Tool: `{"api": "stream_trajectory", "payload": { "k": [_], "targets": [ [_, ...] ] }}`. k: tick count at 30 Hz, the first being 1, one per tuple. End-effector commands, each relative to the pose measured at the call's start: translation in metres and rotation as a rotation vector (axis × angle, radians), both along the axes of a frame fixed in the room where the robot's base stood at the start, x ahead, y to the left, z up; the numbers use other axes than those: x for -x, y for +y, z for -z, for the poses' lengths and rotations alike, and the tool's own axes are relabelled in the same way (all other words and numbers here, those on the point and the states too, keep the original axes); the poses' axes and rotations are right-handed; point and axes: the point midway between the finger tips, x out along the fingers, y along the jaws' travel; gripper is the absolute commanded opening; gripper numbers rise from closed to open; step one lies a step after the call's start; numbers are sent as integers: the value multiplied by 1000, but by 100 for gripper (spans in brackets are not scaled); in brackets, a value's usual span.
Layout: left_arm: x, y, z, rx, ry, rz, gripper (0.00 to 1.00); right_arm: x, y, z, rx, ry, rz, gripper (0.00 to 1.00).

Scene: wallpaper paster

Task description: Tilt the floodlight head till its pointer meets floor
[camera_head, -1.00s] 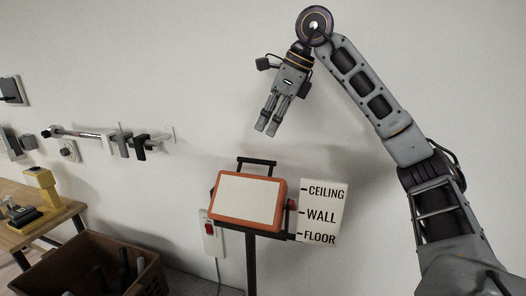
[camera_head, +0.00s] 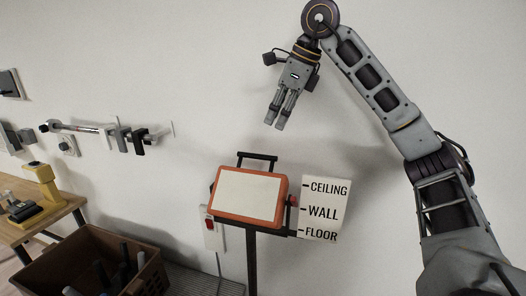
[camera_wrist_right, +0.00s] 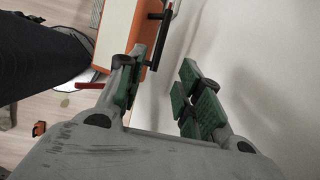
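The floodlight head (camera_head: 250,196) has an orange frame, a pale panel and a black top handle (camera_head: 257,157). It stands on a dark post. A small red part (camera_head: 294,201), perhaps the pointer, shows at its right side, between the CEILING and WALL marks. The white scale board (camera_head: 324,211) reads CEILING, WALL, FLOOR from top to bottom. My right gripper (camera_head: 280,112) hangs above the head, pointing down, apart from it. In the right wrist view its green-padded fingers (camera_wrist_right: 162,95) are spread and empty, with the orange frame (camera_wrist_right: 116,28) and handle beyond. My left gripper is out of view.
A brown crate (camera_head: 88,257) with dark tools stands at the lower left, beside a wooden table (camera_head: 40,222) bearing a yellow tool (camera_head: 42,185). A wall rack (camera_head: 105,133) holds tools. Wall space around the gripper is clear.

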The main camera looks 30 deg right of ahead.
Motion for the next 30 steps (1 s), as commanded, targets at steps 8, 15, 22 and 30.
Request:
{"api": "stream_trajectory", "payload": {
  "k": [8,15,22,30],
  "targets": [
    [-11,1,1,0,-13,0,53,-12,5,33,0,4,0,35],
    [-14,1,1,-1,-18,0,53,-23,11,62,0,3,-1,35],
    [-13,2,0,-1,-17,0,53,-34,16,89,1,2,0,35],
    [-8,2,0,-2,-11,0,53,-42,20,108,0,0,0,35]
  ]
}}
